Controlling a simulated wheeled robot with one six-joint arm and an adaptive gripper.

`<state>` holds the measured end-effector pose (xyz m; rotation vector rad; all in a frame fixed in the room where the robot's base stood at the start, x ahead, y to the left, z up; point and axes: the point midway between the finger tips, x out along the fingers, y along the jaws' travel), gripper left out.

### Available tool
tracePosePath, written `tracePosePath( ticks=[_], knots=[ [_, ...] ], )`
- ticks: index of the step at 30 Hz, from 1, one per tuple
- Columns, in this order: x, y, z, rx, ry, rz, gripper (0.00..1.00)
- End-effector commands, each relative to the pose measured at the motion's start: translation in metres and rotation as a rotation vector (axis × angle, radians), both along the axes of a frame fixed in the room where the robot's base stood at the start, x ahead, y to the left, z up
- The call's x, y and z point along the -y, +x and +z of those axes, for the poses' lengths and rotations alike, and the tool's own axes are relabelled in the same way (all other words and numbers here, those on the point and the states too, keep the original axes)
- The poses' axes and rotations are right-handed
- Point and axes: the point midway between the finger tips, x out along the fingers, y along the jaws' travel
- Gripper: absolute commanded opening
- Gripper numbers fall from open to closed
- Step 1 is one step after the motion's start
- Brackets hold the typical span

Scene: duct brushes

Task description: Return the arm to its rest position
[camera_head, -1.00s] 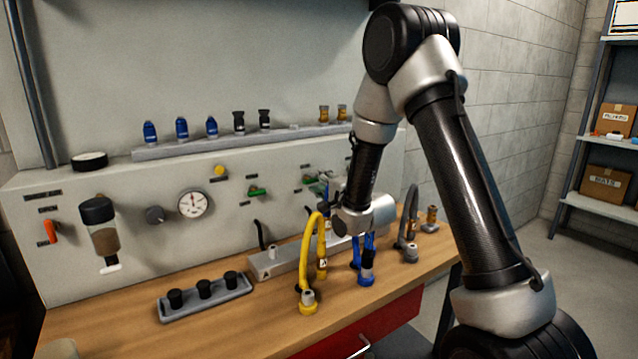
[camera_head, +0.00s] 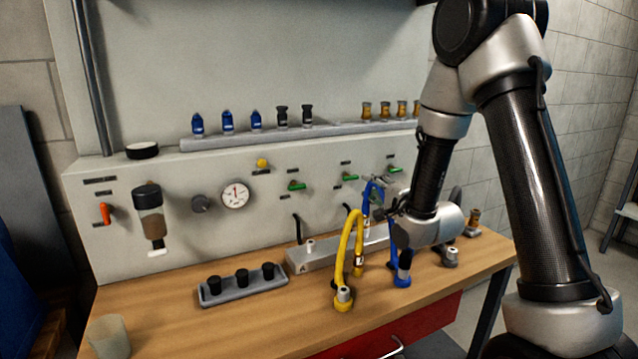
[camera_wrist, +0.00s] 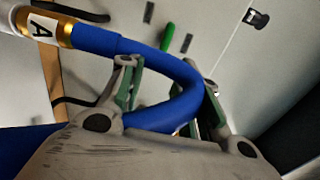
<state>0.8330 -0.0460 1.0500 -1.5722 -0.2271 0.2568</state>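My arm reaches in from the right, over the workbench (camera_head: 180,325). My gripper (camera_head: 388,212) is low over the bench, beside the upper part of a blue hose (camera_head: 402,279) that stands on the bench top. In the wrist view the blue hose (camera_wrist: 175,70) bends in a loop between my two fingers (camera_wrist: 170,95). The fingers stand apart, wider than the hose, with green pads inside. The hose end has a brass collar and a white tag marked A. Contact with the pads is unclear. In the head view my wrist partly hides the hose.
A yellow hose (camera_head: 346,250) stands close on the left. A grey hose fitting (camera_head: 450,257) and a brass fitting (camera_head: 474,222) stand on the right. A tray (camera_head: 242,288) of black caps, a cup (camera_head: 109,337) and a panel with a gauge (camera_head: 235,195) are further left.

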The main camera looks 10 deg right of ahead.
Motion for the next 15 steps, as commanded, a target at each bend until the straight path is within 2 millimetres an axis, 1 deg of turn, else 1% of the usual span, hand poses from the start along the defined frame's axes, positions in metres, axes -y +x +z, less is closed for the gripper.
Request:
tracePosePath(
  ticks=[2, 5, 8, 9, 11, 14, 15],
  knots=[
    [0.005, -0.001, 0.009, -0.013, -0.070, -0.013, 0.33],
    [0.019, -0.008, 0.023, -0.065, -0.245, -0.037, 0.33],
    [0.040, -0.030, 0.039, -0.156, -0.485, -0.049, 0.33],
    [0.048, -0.042, 0.045, -0.197, -0.580, -0.043, 0.33],
    [0.061, -0.065, 0.051, -0.263, -0.713, -0.023, 0.33],
    [0.079, -0.112, 0.061, -0.376, -0.914, 0.043, 0.33],
    [0.086, -0.134, 0.064, -0.420, -0.989, 0.082, 0.33]
  ],
)
